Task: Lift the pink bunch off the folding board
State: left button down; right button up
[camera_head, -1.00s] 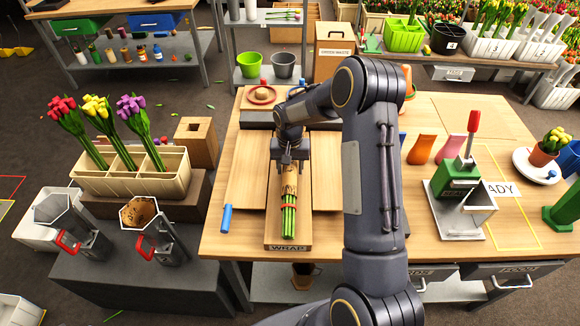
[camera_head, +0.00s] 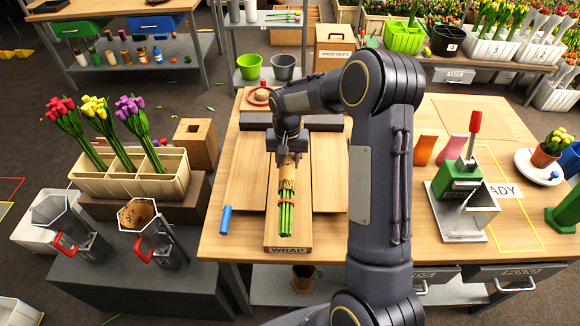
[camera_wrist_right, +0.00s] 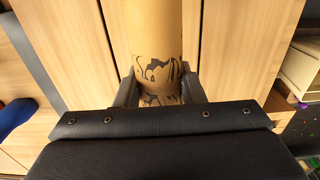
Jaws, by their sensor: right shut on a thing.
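The wrapped bunch (camera_head: 287,181) has brown paper with dark print, a red band and green stems toward the front. Its flower heads are hidden behind my right gripper and arm, so I cannot see their colour. The folding board (camera_head: 325,180) lies beneath, with side panels and a front strip marked WRAP. My right gripper (camera_head: 287,153) is shut on the bunch around its paper. In the right wrist view the paper roll (camera_wrist_right: 158,40) sits between the two fingers. I cannot tell whether the bunch is clear of the board. My left gripper is out of view.
A blue marker (camera_head: 226,219) lies left of the board. A green press (camera_head: 460,180) with a red handle stands at the right of the table. Red, yellow and purple tulips stand in a cream divided box (camera_head: 125,185) at the left.

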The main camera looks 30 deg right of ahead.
jog(key=a+r, duration=0.1)
jog(key=s+a+r, duration=0.1)
jog(key=r, duration=0.1)
jog(key=s+a+r+b, duration=0.1)
jog(key=shift+r, duration=0.15)
jog(key=s+a+r+b, duration=0.1)
jog(key=s+a+r, duration=0.3)
jog(key=a, duration=0.3)
jog(key=shift+s+b, duration=0.4)
jog(key=shift+s, duration=0.15)
jog(key=shift+a+f, duration=0.1)
